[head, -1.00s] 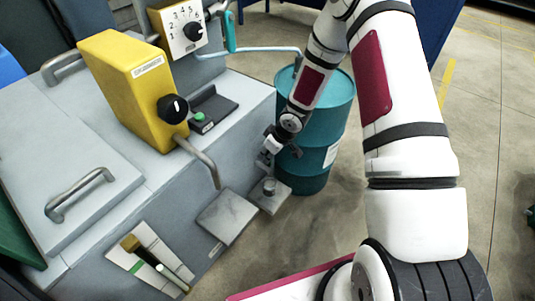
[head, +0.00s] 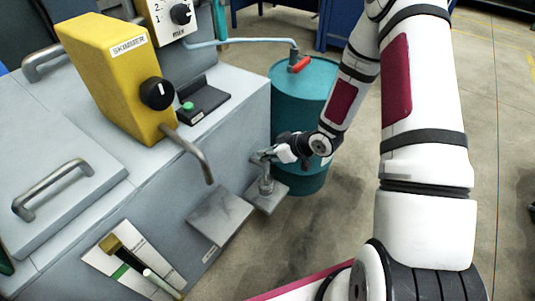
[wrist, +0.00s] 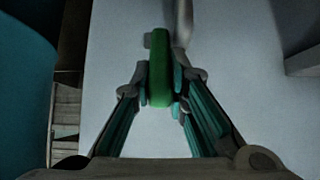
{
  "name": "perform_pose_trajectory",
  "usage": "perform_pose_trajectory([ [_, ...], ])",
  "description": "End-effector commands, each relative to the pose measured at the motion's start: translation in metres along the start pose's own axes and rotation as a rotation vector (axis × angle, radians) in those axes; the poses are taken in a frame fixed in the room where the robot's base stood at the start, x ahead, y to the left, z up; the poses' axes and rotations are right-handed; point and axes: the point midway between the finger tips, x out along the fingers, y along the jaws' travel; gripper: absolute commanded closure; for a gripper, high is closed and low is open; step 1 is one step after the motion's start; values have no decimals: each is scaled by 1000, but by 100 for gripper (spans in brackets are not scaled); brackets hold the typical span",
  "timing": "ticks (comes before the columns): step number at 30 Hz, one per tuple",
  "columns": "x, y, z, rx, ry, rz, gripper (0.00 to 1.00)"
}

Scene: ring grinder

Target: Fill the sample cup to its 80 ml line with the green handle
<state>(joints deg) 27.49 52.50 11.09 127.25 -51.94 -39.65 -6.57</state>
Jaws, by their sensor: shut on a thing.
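The green handle (wrist: 159,65) is upright in the middle of the wrist view, in front of a pale grey wall, with a grey pipe behind it. My gripper (wrist: 160,84) is shut on it, one fingertip on each side. In the head view my gripper (head: 268,155) is at the front of the grey machine, and the handle is hidden there. What looks like the sample cup (head: 266,186) stands on a small grey shelf (head: 274,203) just below my gripper. Its line and liquid level are too small to tell.
A yellow skimmer box (head: 108,75) with a black knob and bent spout is to the left. A second, empty shelf (head: 220,218) juts out beside the cup's shelf. A teal drum (head: 300,90) stands close behind my gripper. A card with dip sticks (head: 130,262) is at lower left.

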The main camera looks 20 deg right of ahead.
Motion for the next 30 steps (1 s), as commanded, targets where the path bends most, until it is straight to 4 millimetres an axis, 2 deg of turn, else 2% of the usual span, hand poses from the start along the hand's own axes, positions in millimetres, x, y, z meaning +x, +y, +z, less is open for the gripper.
perform_pose_trajectory([
  [3, 0, -1, 0, -1, -2, -2, 100],
  [4, 0, -1, 0, -1, -2, -2, 81],
  [6, 0, -1, 0, -1, -3, -2, 65],
  [15, 0, 0, 0, 0, -2, -1, 65],
  [19, -8, 1, 0, -1, -2, 1, 65],
  [23, -28, 1, 0, 0, -2, 3, 65],
  [30, -78, 2, 0, 0, -2, 4, 65],
])
